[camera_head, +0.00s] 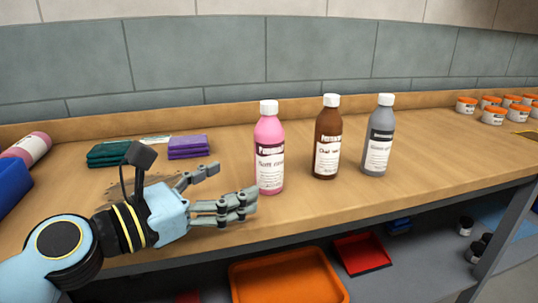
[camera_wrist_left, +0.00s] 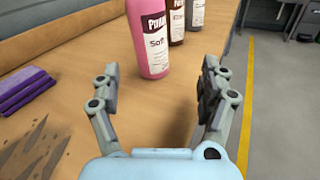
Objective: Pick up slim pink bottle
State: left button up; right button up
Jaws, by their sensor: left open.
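The slim pink bottle (camera_head: 269,150) stands upright on the wooden counter, with a white cap and a white label. In the left wrist view the pink bottle (camera_wrist_left: 151,40) stands ahead of the fingers, its top cut off by the frame. My left gripper (camera_head: 232,191) is open and empty, just left of the bottle, with its fingers pointing toward it. In the left wrist view my left gripper (camera_wrist_left: 160,85) shows its two fingers spread wide, with bare counter between them. My right gripper is not in view.
A brown bottle (camera_head: 327,140) and a grey bottle (camera_head: 378,138) stand to the right of the pink one. Folded purple cloths (camera_head: 188,147) and green cloths (camera_head: 108,153) lie behind my left gripper. Another pink bottle (camera_head: 33,147) lies at far left. Several orange-lidded jars (camera_head: 494,115) stand far right.

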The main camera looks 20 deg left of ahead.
aim_at(259, 159)
pick_arm(q)
jog(key=shift+w+a+r+n+t, duration=0.15)
jog(key=shift+w+r+n, duration=0.1)
jog(key=shift+w+n, duration=0.3)
jog(key=shift+w+r+n+t, duration=0.15)
jog(key=shift+w+r+n, duration=0.05)
jog(key=shift+w+n, duration=0.3)
jog(key=x, duration=0.3)
jog(key=shift+w+d+f, duration=0.1)
jog(key=shift+w+d, duration=0.1)
jog(key=shift+w, duration=0.15)
jog(key=x, duration=0.5)
jog(key=shift+w, duration=0.3)
jog(key=c, duration=1.6)
